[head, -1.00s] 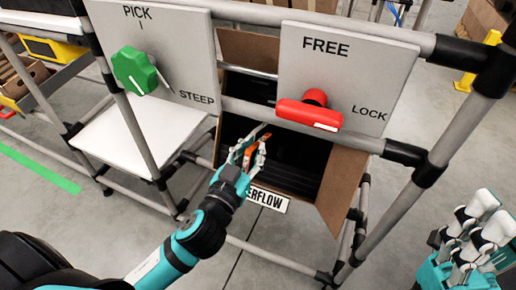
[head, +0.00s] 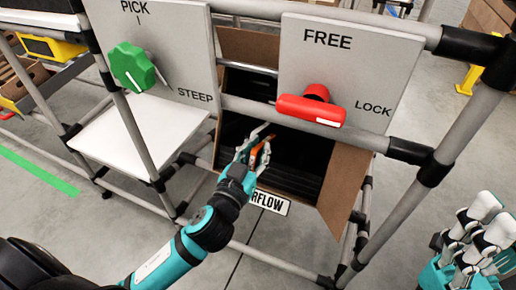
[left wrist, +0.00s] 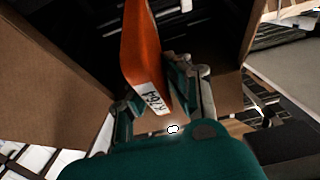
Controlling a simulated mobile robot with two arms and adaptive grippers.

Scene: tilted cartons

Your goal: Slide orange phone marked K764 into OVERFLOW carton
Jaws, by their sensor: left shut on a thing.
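The orange phone (left wrist: 141,48) is held upright in my left gripper (left wrist: 158,92), with its white K764 label facing the wrist camera. In the head view the phone (head: 257,155) shows as a small orange strip between the fingers of my left gripper (head: 256,150). The gripper is shut on it at the open mouth of the OVERFLOW carton (head: 338,192), a tilted brown box with dark slots inside.
A panel with a red handle (head: 310,108), marked FREE and LOCK, hangs above the carton. A panel with a green knob (head: 138,68) is to its left. Grey rack tubes (head: 300,130) cross above the carton mouth. A white shelf (head: 140,135) is at left.

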